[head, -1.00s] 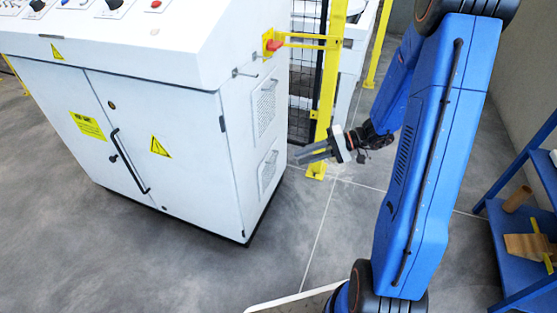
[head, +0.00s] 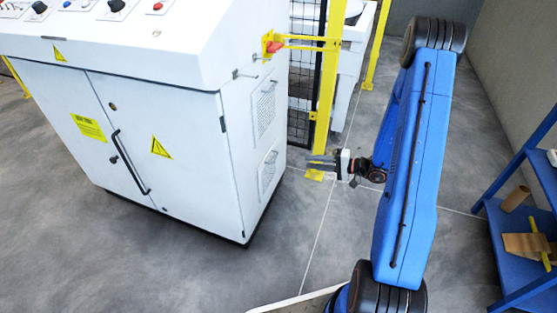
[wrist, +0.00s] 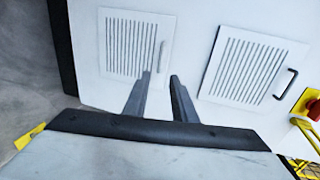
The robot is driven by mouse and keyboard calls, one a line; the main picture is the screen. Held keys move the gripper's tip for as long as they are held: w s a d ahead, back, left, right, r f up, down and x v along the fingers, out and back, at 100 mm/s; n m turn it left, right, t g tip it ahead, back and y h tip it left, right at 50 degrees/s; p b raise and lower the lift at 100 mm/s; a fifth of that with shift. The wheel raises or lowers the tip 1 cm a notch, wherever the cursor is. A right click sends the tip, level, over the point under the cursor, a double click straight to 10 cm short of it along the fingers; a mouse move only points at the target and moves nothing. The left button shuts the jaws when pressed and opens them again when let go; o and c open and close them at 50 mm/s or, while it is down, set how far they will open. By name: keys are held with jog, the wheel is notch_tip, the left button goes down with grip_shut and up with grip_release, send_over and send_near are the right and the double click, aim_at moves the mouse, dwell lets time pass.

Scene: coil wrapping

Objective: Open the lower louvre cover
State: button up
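The lower louvre cover (head: 267,173) is a white slatted panel low on the right side of the white cabinet. In the wrist view the lower louvre cover (wrist: 130,45) is at upper left, lying flat against the side, with a pale upright handle (wrist: 161,57). My gripper (head: 311,161) is to the right of the cabinet at about the lower cover's height, apart from it. In the wrist view my gripper's two fingers (wrist: 160,77) are spread with nothing between them. The left fingertip appears just below the handle in that picture; contact cannot be seen.
A red switch (head: 271,44) and yellow post (head: 327,75) are close by. A blue shelf (head: 505,225) stands at right. The floor before the cabinet is clear.

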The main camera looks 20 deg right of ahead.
jog(key=x, duration=1.5)
jog(key=shift+w+a, duration=0.15)
jog(key=shift+a, duration=0.15)
jog(key=shift+f, duration=0.1)
grip_shut()
dwell(0.8)
